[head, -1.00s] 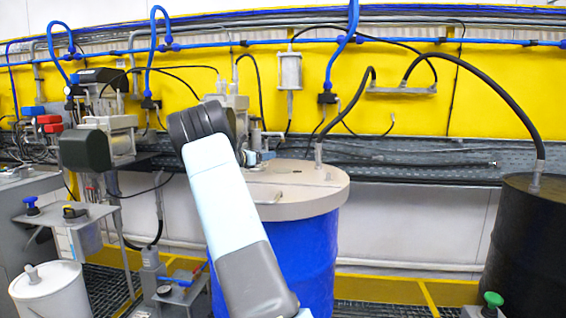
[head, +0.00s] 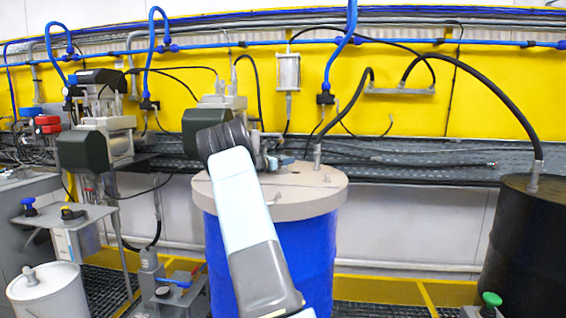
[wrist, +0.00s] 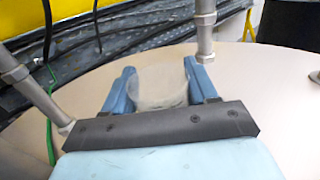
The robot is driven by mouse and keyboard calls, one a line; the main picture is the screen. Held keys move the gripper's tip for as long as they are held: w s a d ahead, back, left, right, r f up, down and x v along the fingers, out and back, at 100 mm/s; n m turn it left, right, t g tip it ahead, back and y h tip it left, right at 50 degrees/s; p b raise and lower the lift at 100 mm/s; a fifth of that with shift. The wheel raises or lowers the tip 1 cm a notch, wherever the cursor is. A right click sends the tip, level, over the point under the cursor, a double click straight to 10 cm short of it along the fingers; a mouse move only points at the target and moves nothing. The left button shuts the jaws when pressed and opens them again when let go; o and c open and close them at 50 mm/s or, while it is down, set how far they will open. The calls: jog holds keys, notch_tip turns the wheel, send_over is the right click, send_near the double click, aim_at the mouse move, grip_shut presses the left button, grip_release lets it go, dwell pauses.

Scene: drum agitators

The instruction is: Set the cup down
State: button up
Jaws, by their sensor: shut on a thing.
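In the wrist view my gripper (wrist: 160,88) has its two blue fingers on either side of a pale translucent cup (wrist: 158,80) and is shut on it. The cup is in front of the beige drum lid (wrist: 262,105); whether it touches the lid cannot be told. In the head view my arm reaches over the lid (head: 310,190) of the blue drum (head: 320,255). The gripper shows only in part there, behind my arm (head: 272,163), and the cup is hidden.
A metal pipe (wrist: 205,30) stands on the lid just right of the cup, and another metal rod (wrist: 30,80) is at the left. Black hoses and a cable tray (head: 420,165) run behind the drum. A black drum (head: 525,245) stands at the right.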

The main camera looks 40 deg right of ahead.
jog(key=shift+f, duration=0.15)
jog(key=o, duration=1)
